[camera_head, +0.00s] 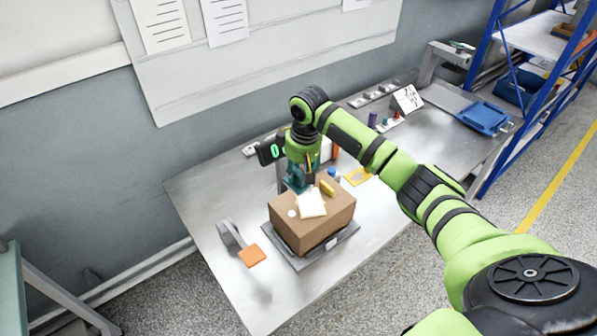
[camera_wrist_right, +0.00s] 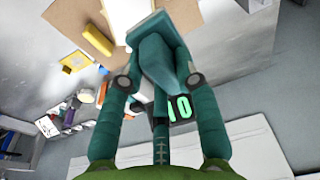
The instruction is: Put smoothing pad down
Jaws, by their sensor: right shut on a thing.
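My right gripper (camera_head: 297,184) is shut on a teal, wedge-shaped piece (camera_wrist_right: 162,65), most likely the smoothing pad. The wrist view shows the piece between the two teal fingers. In the head view the gripper is low over the back left part of the top of a brown cardboard box (camera_head: 285,230). I cannot tell whether the piece touches the box. A white label (camera_head: 311,204) and a yellow piece (camera_head: 327,188) lie on the box top. My left gripper is not in view.
The box stands on a grey scale plate (camera_head: 322,252); its dark display (camera_head: 268,154) with green digits is behind. An orange square (camera_head: 251,255) and a grey bracket (camera_head: 232,235) are at left. A yellow square (camera_head: 357,176) and blue tray (camera_head: 484,118) are at right. The metal table's front is bare.

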